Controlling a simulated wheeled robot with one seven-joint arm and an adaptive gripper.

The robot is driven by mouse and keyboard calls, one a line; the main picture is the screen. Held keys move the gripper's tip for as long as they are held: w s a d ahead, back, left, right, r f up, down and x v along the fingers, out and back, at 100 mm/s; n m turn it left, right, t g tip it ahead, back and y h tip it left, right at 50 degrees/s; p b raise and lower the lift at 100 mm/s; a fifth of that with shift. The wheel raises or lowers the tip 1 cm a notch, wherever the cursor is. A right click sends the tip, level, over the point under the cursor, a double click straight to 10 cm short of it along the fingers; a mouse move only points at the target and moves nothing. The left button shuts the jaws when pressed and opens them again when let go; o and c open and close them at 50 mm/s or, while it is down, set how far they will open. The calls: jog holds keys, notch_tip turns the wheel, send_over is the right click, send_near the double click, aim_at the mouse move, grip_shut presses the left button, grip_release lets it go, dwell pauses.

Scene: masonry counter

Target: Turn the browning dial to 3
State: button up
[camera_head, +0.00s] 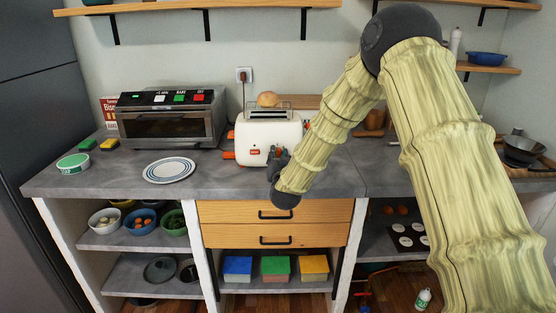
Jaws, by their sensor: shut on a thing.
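The cream toaster (262,133) stands on the grey counter, with a bread roll (267,99) on its top. A red label and a small orange part show on its front. My gripper (275,158) is at the lower right of the toaster's front, where it is shut. The browning dial is hidden behind my gripper and wrist, and its setting cannot be read. What lies between the fingers is too small and covered to make out.
A toaster oven (170,120) stands to the left, with a striped plate (169,170) before it. A green-lidded tub (73,163) is at the far left. Drawers (235,212) lie below the counter edge. A bowl (522,149) stands at the right.

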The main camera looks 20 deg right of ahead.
jog(key=m+b, duration=0.5)
jog(key=shift+f, duration=0.4)
jog(key=m+h+b, duration=0.1)
jog(key=m+b, duration=0.3)
jog(key=m, duration=0.1)
jog(key=m+b, duration=0.4)
jog(key=shift+f+m, duration=0.1)
jog(key=shift+m, duration=0.3)
jog(key=m+h+b, duration=0.1)
jog(key=m+b, duration=0.3)
jog(key=shift+r, duration=0.2)
jog(key=shift+a+m, duration=0.1)
jog(key=shift+m, duration=0.4)
jog(key=o, duration=1.1)
jog(key=shift+r, duration=0.1)
jog(key=shift+c, duration=0.2)
